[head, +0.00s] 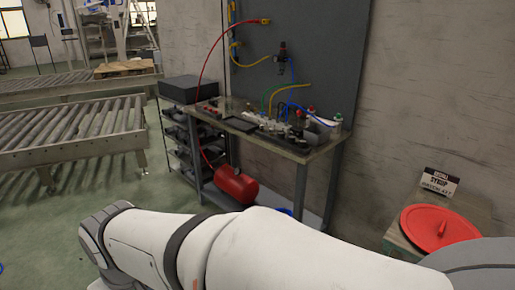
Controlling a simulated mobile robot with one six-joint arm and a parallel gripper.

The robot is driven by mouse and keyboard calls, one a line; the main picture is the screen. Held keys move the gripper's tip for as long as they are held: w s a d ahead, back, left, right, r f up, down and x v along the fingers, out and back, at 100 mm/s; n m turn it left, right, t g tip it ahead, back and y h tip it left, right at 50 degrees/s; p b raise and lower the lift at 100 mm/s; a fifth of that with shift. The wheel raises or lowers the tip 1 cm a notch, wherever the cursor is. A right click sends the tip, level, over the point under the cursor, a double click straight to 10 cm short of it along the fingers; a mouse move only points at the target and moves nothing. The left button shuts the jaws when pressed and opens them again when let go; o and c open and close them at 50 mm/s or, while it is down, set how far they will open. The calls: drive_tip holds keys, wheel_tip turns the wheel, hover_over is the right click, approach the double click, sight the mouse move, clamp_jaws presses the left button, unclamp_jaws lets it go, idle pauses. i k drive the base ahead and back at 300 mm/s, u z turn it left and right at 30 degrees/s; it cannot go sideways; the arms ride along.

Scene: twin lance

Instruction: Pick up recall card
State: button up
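A small card with a dark top band and a pale lower part (439,183) stands upright at the back of a small table at the right. It reads "SYRUP" in its middle line; the other print is too small to read surely. It may be the recall card, but I cannot tell. It is behind a red round lid and looks free of contact with my arm. My white arm crosses the lower foreground. My gripper is not in view.
The red round lid (425,231) with a raised handle covers much of the small table (399,242). A workbench (300,154) with fittings and hoses stands against the wall, a red tank (236,184) below it. Roller conveyors (70,130) are at the left. Green floor lies between.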

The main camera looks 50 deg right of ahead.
sight(445, 185)
drive_tip(key=i, duration=0.8)
drive_tip(key=z, duration=3.7)
drive_tip(key=i, duration=1.65)
drive_tip(key=u, duration=0.05)
